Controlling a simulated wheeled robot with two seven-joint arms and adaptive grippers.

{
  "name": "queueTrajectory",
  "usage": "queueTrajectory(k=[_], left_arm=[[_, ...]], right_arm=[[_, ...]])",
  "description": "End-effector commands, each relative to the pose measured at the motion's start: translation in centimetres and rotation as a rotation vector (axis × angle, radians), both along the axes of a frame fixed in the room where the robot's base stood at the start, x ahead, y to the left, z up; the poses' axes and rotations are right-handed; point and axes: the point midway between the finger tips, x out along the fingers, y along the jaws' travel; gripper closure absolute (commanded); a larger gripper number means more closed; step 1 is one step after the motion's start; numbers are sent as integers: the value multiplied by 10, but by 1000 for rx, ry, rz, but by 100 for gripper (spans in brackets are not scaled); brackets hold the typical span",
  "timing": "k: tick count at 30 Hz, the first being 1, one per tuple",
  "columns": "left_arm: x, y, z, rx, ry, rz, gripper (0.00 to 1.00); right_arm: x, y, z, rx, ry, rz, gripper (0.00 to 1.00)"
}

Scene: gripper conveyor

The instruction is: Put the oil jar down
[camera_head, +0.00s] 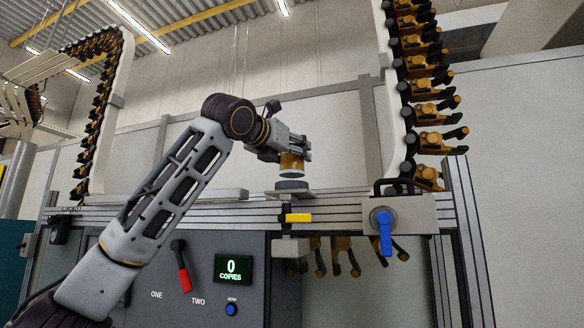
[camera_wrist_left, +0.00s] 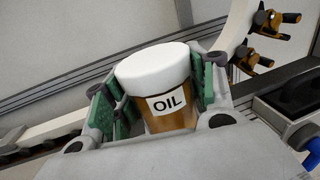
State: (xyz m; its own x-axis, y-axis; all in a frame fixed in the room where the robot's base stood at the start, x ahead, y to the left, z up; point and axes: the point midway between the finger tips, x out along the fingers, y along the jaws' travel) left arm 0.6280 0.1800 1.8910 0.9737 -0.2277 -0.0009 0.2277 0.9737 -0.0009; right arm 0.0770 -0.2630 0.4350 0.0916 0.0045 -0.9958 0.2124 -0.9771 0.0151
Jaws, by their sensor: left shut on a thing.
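The oil jar (camera_wrist_left: 163,88) has an amber body, a white lid and a label reading OIL. In the left wrist view it stands between the green-padded fingers of my left gripper (camera_wrist_left: 160,95), which is shut on it. In the head view the jar (camera_head: 291,163) is held at the end of my left arm, just above a dark round pad (camera_head: 291,184) on a small plate. I cannot tell whether its base touches the pad. My right gripper is in neither view.
A panel below has a red-handled lever (camera_head: 183,268), a green display (camera_head: 233,268) reading 0 COPIES and a blue button (camera_head: 231,309). A yellow handle (camera_head: 298,218) and a blue lever (camera_head: 384,230) sit on the rail. Conveyors of orange grippers (camera_head: 424,90) rise on both sides.

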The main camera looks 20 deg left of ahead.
Motion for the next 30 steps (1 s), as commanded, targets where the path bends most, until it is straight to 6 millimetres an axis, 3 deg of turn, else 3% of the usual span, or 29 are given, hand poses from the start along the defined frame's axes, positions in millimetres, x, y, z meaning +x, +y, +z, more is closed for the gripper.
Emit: queueTrajectory(k=[12, 28, 29, 30], left_arm=[[0, 0, -34, 0, 0, 1, 70], [0, 0, -39, 0, 0, 0, 70], [0, 0, -40, 0, 1, 0, 43], [0, 0, -39, 0, 1, 0, 37]], right_arm=[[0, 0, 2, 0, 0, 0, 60], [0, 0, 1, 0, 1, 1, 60], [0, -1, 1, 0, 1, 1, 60], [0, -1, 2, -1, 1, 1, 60]])
